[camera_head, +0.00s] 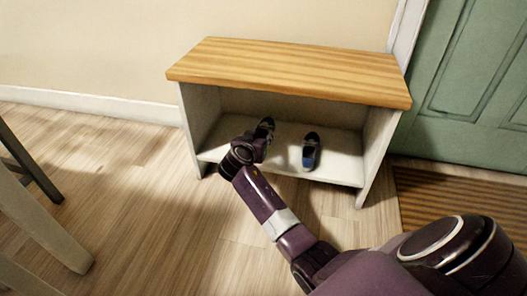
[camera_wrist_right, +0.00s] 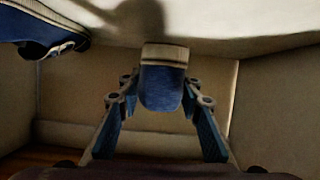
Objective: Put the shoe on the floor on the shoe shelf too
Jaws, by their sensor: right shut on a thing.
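A dark blue shoe (camera_head: 265,127) with a pale sole is inside the white shoe shelf (camera_head: 345,171), left of the middle. My right gripper (camera_head: 257,146) reaches in from the front and is shut on its near end. The right wrist view shows the blue end of this shoe (camera_wrist_right: 161,88) between the two fingers. I cannot tell whether its sole touches the shelf board. A second blue shoe (camera_head: 311,151) stands on the board to the right, apart from the first; its side shows in the right wrist view (camera_wrist_right: 45,32). My left gripper is not in view.
The shelf has a wooden top (camera_head: 290,70) above the shoes and side panels left and right. A green door (camera_head: 470,90) and a brown striped mat (camera_head: 440,195) are at the right. Chair or table legs (camera_head: 40,225) stand at the left. The floor between is clear.

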